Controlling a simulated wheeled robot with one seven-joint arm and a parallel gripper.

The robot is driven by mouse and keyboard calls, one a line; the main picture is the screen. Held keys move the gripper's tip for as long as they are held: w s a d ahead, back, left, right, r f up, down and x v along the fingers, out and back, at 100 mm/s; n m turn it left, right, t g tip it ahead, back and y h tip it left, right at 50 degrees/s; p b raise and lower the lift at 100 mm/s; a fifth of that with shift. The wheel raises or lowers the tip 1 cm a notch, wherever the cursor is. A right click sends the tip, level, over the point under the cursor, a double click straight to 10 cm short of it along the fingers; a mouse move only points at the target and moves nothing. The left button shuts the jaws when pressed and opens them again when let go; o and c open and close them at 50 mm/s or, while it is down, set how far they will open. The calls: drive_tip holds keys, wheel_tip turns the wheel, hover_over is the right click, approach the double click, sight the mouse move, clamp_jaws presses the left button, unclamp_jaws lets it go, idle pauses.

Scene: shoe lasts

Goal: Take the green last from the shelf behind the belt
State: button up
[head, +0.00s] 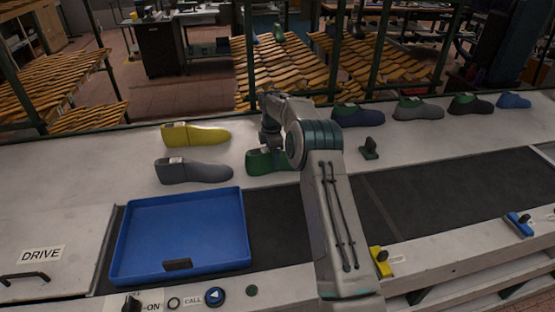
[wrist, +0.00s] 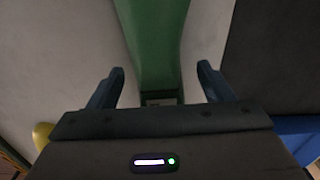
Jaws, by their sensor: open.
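The green last (head: 262,162) lies on the pale shelf behind the belt, partly hidden by my arm in the head view. In the wrist view the green last (wrist: 160,50) runs away from my gripper, with its near end between the fingers. My gripper (wrist: 160,85) is open, with a blue finger on each side of the last and gaps on both sides. In the head view my arm hides the fingers.
A yellow last (head: 197,134) and a grey last (head: 192,171) lie left of the green one. A blue tray (head: 243,215) sits on the dark belt (head: 420,195).

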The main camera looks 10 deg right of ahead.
drive_tip(key=c, duration=1.4)
clamp_jaws()
drive_tip(key=shift+r, duration=0.15)
